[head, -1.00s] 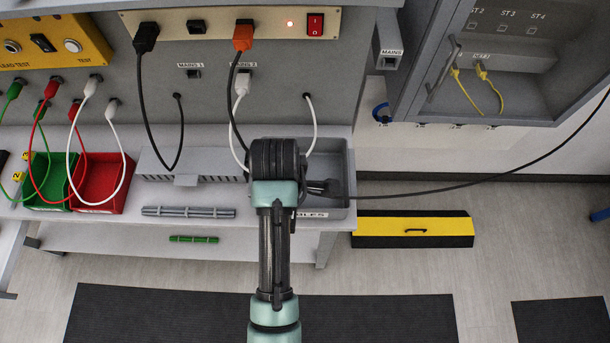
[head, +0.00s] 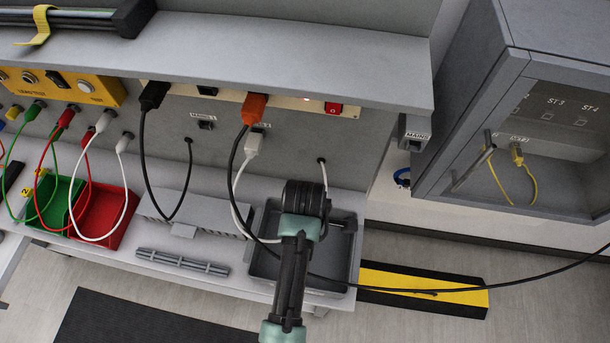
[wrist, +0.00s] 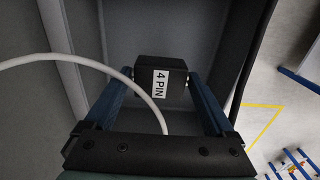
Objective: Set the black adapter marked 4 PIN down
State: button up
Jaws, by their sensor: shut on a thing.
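The black adapter (wrist: 150,72) with a white 4 PIN label is between the two blue fingers of my gripper (wrist: 161,80) in the wrist view. The gripper is shut on it, with a finger at each side. Grey surfaces lie beyond the adapter; I cannot tell whether it touches them. In the head view my wrist is over the grey open tray (head: 355,240) at the right end of the bench, and it hides the fingers and adapter.
A white cable (wrist: 62,58) arcs past the adapter's left side. A black cable (head: 470,287) runs from the right to the tray. Left of the tray are a grey slotted box (head: 200,207), a bundle of grey rods (head: 180,263) and a red bin (head: 112,222). A shelf overhangs above.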

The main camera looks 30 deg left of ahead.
jog(key=shift+f, duration=2.05)
jog(key=shift+w+f, duration=0.1)
jog(key=shift+f, duration=0.05)
jog(key=o, duration=1.1)
notch_tip(320, 180, up, 12)
jog(key=shift+f, duration=0.2)
jog(key=shift+r, duration=0.4)
